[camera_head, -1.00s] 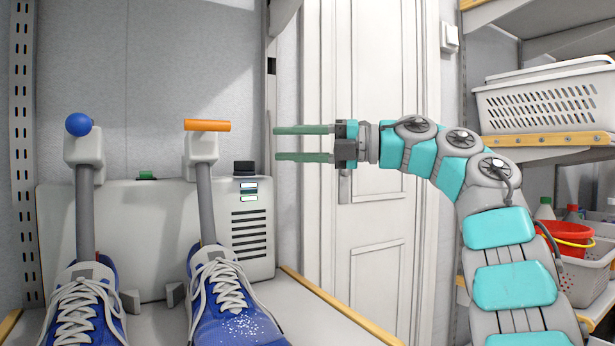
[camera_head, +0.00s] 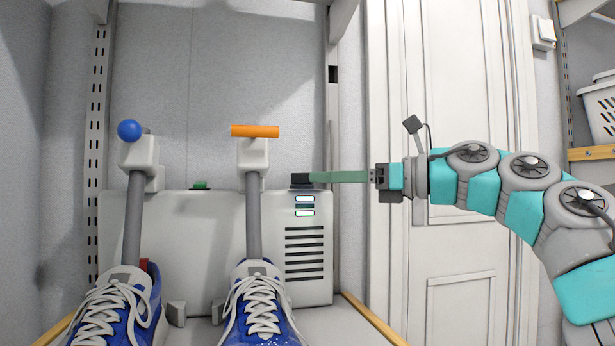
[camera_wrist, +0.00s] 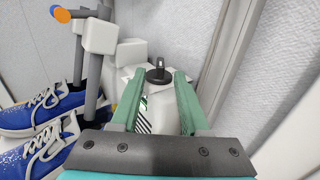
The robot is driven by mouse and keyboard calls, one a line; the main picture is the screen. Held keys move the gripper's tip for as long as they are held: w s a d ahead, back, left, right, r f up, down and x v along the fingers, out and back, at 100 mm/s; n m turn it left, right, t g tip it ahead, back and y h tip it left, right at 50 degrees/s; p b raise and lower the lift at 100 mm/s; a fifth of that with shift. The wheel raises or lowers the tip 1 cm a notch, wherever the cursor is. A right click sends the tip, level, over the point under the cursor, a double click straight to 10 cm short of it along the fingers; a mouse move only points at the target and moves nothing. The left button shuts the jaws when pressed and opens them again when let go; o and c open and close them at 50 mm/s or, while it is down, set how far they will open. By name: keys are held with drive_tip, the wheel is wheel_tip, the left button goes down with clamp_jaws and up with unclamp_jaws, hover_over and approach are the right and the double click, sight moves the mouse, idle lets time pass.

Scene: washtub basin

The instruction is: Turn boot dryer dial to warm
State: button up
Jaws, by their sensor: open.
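The boot dryer (camera_head: 180,245) is a pale box at the back of the shelf. Its black dial (camera_head: 302,181) sits on the top right corner, above small lit displays. In the wrist view the dial (camera_wrist: 158,73) is round with a raised ridge, lying just ahead of and roughly between the fingertips. My gripper (camera_head: 315,177) reaches in from the right, level, green fingertips at the dial's right side. In the wrist view my gripper (camera_wrist: 159,82) is open, with nothing between its fingers. Whether a finger touches the dial, and its setting marks, I cannot tell.
Two tubes stand left of the dial, one with a blue ball (camera_head: 129,130), one with an orange bar (camera_head: 255,131). Blue shoes (camera_head: 262,305) stand in front. A green button (camera_head: 200,185) is on the dryer top. A shelf post (camera_head: 333,150) rises behind my fingers.

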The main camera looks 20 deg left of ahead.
sight(302, 178)
drive_tip(key=a, duration=0.1)
drive_tip(key=a+p, duration=0.1)
drive_tip(key=a, duration=0.3)
drive_tip(key=shift+w+a, duration=0.2)
drive_tip(key=shift+w, duration=0.05)
drive_tip(key=shift+c, duration=0.2)
clamp_jaws()
